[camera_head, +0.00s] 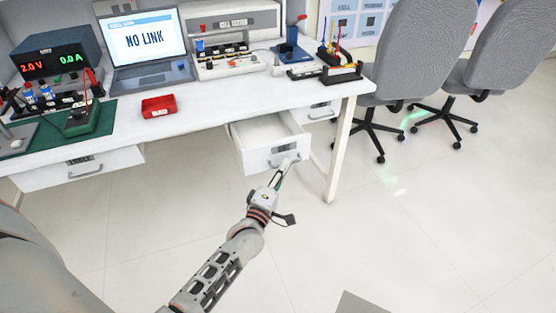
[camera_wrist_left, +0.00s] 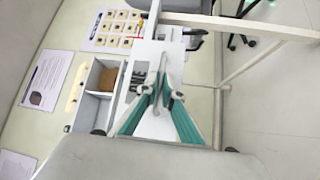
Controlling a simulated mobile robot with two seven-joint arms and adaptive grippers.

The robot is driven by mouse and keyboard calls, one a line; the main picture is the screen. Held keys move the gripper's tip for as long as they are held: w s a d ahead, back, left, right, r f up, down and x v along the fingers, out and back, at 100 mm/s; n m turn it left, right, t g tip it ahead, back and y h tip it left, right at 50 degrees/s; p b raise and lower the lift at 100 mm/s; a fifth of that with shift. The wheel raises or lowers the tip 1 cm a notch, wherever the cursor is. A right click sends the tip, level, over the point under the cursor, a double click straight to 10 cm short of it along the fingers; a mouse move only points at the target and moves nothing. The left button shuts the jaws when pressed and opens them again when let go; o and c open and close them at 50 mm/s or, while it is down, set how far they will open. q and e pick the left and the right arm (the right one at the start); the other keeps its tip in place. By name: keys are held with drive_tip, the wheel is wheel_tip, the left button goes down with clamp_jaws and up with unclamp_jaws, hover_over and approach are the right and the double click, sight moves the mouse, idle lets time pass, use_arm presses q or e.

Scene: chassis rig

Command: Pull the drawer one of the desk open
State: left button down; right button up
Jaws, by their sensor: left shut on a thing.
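The white desk (camera_head: 210,115) has a drawer (camera_head: 268,140) under its right half that stands pulled out, with its empty-looking inside showing. My left gripper (camera_head: 287,170) is at the handle (camera_head: 285,161) on the drawer's front and is shut on it. In the left wrist view the green-sided fingers of my left gripper (camera_wrist_left: 162,80) close together in front of the white drawer front; the exact grip on the handle is hard to see. Another drawer (camera_head: 80,168) at the left is closed, and one more (camera_head: 318,111) shows at the right, partly hidden. My right gripper is not in view.
The desk top carries a laptop (camera_head: 148,45), a power supply (camera_head: 53,57), a red tray (camera_head: 158,106) and a cell tester (camera_head: 232,40). A desk leg (camera_head: 340,150) stands right of the open drawer. Grey chairs (camera_head: 425,45) are beyond it; the floor in front is clear.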

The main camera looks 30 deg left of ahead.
use_arm(q)
drive_tip(key=s+d+p, duration=0.1)
drive_tip(key=s+d, duration=0.4)
drive_tip(key=shift+d+p, duration=0.35)
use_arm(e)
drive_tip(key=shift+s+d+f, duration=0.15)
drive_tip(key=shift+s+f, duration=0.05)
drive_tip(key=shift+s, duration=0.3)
use_arm(q)
drive_tip(key=c, duration=2.2)
unclamp_jaws()
drive_tip(key=s, duration=0.4)
drive_tip(key=s+f, duration=0.1)
drive_tip(key=s, duration=0.7)
drive_tip(key=shift+d+f, duration=0.35)
drive_tip(key=shift+d, duration=0.05)
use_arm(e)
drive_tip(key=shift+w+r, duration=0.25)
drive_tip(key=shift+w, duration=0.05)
use_arm(q)
drive_tip(key=shift+w, duration=0.1)
